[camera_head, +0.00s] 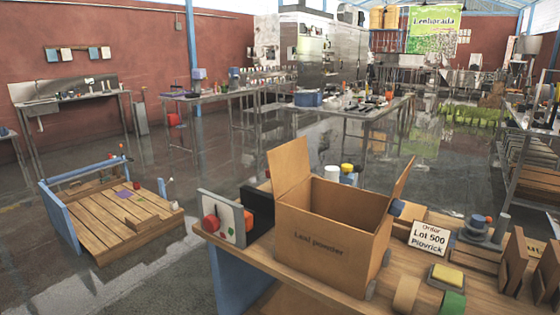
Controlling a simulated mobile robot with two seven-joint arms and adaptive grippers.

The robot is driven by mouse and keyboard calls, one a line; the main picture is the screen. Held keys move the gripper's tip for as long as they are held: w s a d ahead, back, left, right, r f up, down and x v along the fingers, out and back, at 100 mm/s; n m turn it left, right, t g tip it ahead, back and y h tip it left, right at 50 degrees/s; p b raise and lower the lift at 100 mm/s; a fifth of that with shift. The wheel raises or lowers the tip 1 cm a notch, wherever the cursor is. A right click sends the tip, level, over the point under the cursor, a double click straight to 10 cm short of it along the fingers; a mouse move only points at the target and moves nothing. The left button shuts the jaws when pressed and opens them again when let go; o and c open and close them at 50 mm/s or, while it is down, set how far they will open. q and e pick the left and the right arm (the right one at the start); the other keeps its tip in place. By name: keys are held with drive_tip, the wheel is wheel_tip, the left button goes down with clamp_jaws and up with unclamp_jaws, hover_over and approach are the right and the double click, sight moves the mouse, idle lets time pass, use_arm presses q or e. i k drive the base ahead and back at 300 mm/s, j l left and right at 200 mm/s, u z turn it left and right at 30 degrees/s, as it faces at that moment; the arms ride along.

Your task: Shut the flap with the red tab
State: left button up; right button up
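An open cardboard box (333,232) marked "Leal powder" stands on the wooden bench at the front. Its left flap (289,165) stands up, leaning slightly outward. Its right flap (404,174) also stands up, tilted outward and seen nearly edge-on. I cannot make out a red tab on either flap. Neither of my grippers is in view.
A pale panel (222,218) with a red knob stands left of the box. A wooden platform (120,215) stands left.

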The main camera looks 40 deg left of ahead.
sight(289, 163)
drive_tip(key=j+z, duration=0.1)
drive_tip(key=j, duration=0.75)
drive_tip(key=j+z, duration=0.1)
drive_tip(key=j, duration=0.7)
drive_tip(key=k+j+z, duration=0.1)
drive_tip(key=j, duration=0.7)
drive_tip(key=k+j, duration=0.3)
drive_tip(key=j, duration=0.2)
drive_tip(key=k+j+z, duration=0.1)
drive_tip(key=k+j, duration=0.25)
drive_tip(key=j, duration=0.2)
drive_tip(key=k, duration=0.15)
